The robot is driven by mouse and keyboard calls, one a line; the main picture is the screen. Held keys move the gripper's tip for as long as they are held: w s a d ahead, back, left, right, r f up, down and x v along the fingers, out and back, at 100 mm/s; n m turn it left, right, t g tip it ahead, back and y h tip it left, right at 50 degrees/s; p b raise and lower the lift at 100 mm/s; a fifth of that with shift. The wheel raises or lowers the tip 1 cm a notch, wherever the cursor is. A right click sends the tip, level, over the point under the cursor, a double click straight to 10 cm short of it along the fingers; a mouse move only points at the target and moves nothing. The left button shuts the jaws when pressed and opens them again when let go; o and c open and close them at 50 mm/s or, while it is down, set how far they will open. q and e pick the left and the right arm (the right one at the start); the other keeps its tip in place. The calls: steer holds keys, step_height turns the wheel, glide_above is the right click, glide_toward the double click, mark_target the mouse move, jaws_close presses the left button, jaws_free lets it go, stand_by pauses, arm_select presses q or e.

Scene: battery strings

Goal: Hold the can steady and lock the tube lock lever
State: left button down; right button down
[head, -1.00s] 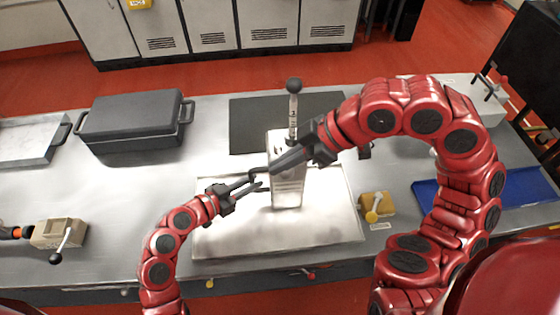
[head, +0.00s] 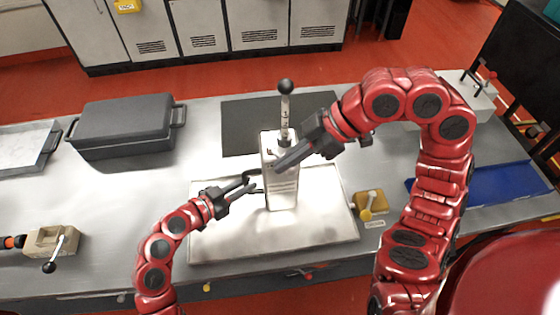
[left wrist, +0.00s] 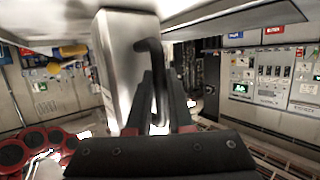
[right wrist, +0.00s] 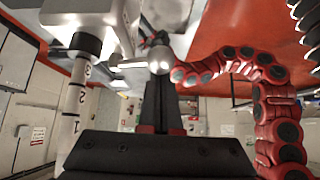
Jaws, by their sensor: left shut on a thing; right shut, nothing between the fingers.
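The can (head: 283,190) is a silver upright box on a pale tray (head: 330,220). A marked tube (head: 285,115) with a black ball top rises from it. My left gripper (head: 254,185) is shut on the can's dark side handle; the handle (left wrist: 150,50) shows between its fingers in the left wrist view. My right gripper (head: 278,168) is shut and empty, its fingers slanting across the can's upper front. In the right wrist view a lever with a round silver end (right wrist: 160,60) lies at the fingertips; I cannot tell whether they touch.
A dark lidded case (head: 125,130) stands at the left, with a metal tray (head: 22,148) beyond it. A beige block with a lever (head: 52,243) is at the far left front. A yellow block (head: 370,203) sits right of the can, near a blue tray (head: 490,185).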

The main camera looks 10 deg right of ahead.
steer(key=shift+w+d, duration=0.25)
steer(key=shift+d, duration=0.2)
steer(key=shift+w+d, duration=0.2)
steer(key=shift+d, duration=0.25)
arm_select(q)
steer(key=shift+a, duration=0.1)
arm_select(e)
steer(key=shift+w+d, duration=0.1)
steer(key=shift+d, duration=0.05)
steer(key=shift+s+a, duration=0.3)
steer(key=shift+a, duration=0.1)
steer(key=shift+s+a, duration=0.35)
steer(key=shift+a, duration=0.5)
steer(key=shift+s+a+f+m+t, duration=0.15)
steer(key=shift+a+m+t, duration=0.35)
steer(key=shift+a+m, duration=0.35)
steer(key=shift+a, duration=0.3)
